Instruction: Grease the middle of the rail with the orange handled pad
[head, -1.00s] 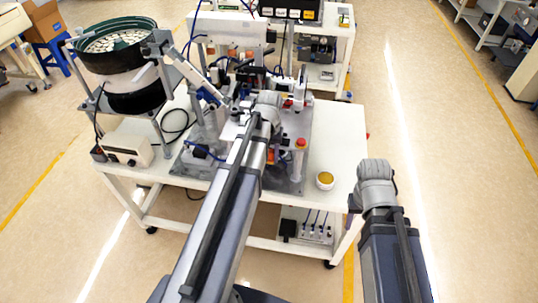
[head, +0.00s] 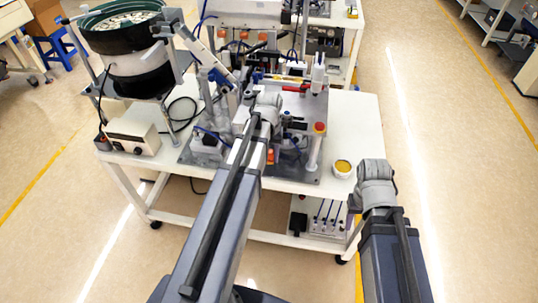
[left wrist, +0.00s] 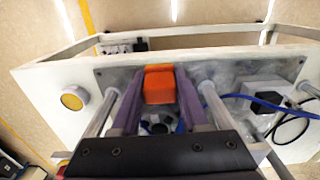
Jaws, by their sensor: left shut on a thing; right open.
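In the left wrist view my left gripper (left wrist: 157,100) is shut on the orange handle of the pad (left wrist: 158,86), between its two purple-grey fingers. The pad's working face is hidden. In the head view my left arm covers most of this gripper over the machine plate, and a small orange patch (head: 270,156), likely the handle, shows beside the arm. I cannot clearly make out the rail or whether the pad touches it. A round tin of yellow grease (head: 342,168) stands at the table's front right. My right gripper (head: 356,200) is open and empty, just off the table's right edge.
The bowl feeder (head: 125,40) and a control box (head: 132,136) stand at the left of the white table (head: 355,120). Metal posts, a red-topped post (head: 319,129) and blue tubes crowd the plate. The table's right side is mostly clear.

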